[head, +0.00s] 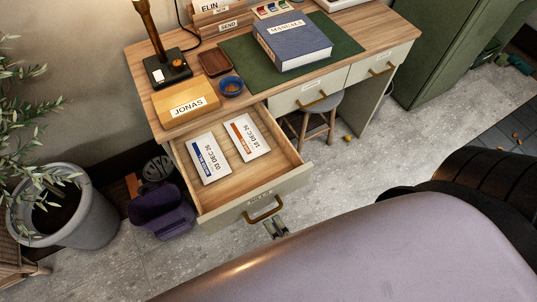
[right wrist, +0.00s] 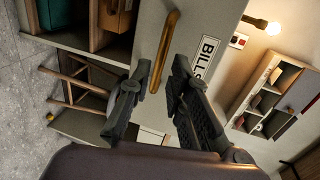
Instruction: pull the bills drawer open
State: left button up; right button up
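The bills drawer (head: 233,213) is the left drawer of the wooden desk (head: 140,78) and stands pulled well out. Two envelopes, one with a blue band (head: 209,158) and one with an orange band (head: 247,137), lie flat in it. Its front carries a brass handle (head: 263,209), and the handle (right wrist: 164,52) and the BILLS label (right wrist: 205,58) show in the right wrist view. My right gripper (head: 276,227) is just outside the handle. In the right wrist view its fingers (right wrist: 154,95) are apart, with the handle's near end between them; contact is unclear. My left gripper is out of view.
A blue binder (head: 292,45) lies on the green mat (head: 244,66). A purple bin (head: 162,212) and a potted plant (head: 85,222) are at the left. Open floor (head: 355,165) lies right of the drawer.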

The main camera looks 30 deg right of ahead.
jog(key=v, duration=0.7)
dwell(0.3)
